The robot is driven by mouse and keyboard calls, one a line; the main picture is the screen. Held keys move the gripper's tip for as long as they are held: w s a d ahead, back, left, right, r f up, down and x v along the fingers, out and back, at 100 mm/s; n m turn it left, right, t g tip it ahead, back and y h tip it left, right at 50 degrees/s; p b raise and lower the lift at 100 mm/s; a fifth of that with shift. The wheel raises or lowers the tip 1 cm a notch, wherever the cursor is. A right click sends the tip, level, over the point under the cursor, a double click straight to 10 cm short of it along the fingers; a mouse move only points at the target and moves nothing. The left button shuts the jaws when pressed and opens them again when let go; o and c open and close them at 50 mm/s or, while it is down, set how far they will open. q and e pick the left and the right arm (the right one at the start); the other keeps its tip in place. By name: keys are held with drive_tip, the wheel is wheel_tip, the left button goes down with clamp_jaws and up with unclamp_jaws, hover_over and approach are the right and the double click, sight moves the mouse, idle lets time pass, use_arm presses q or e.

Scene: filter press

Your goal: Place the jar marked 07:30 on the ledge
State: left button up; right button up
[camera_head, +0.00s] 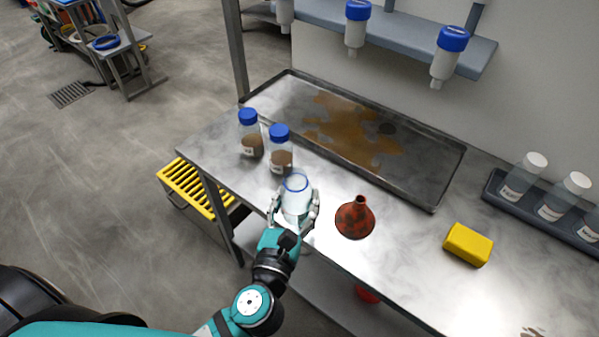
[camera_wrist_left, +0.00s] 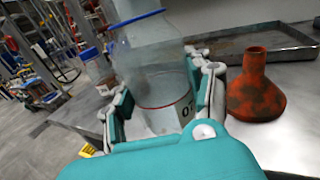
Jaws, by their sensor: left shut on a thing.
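A clear jar (camera_head: 296,186) with a blue ring at its open mouth is held in my left gripper (camera_head: 295,212) near the table's front-left edge. In the left wrist view the jar (camera_wrist_left: 155,75) stands nearly upright between the fingers (camera_wrist_left: 160,105), which are shut on its lower part. Its label starts with "07"; the rest is hidden by a finger. The lower part looks pale with a thin reddish line. Whether its base touches the table is hidden. A blue-grey wall ledge (camera_head: 400,36) holds several upside-down blue-capped bottles. My right gripper is out of view.
Two blue-capped jars with brown contents (camera_head: 250,140) (camera_head: 281,158) stand behind the held jar. A rust-red funnel-shaped flask (camera_head: 355,218) is right of it. Also on the metal table are a stained tray (camera_head: 443,180), a yellow block (camera_head: 467,244) and a rack (camera_head: 508,203) of white-capped bottles.

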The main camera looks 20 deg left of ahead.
sight(286, 221)
use_arm(q)
drive_tip(key=w, duration=0.3)
drive_tip(key=w+a, duration=0.1)
drive_tip(key=w, duration=0.3)
drive_tip(key=w+a+f+p, duration=0.1)
drive_tip(key=w, duration=0.2)
drive_tip(key=shift+w, duration=0.2)
drive_tip(key=shift+a+f+b, duration=0.1)
drive_tip(key=shift+f+b, duration=0.5)
drive_tip(key=shift+f, duration=1.2)
drive_tip(key=shift+f, duration=0.1)
drive_tip(key=o, duration=1.2)
drive_tip(key=shift+o, duration=0.2)
drive_tip(key=shift+s, duration=0.1)
drive_tip(key=s, duration=0.3)
drive_tip(key=s+b, duration=0.1)
drive_tip(key=s, duration=0.3)
drive_tip(key=s+b, duration=0.1)
drive_tip(key=s, duration=0.2)
drive_tip(key=shift+s+d, duration=0.25)
drive_tip(key=shift+s, duration=0.7)
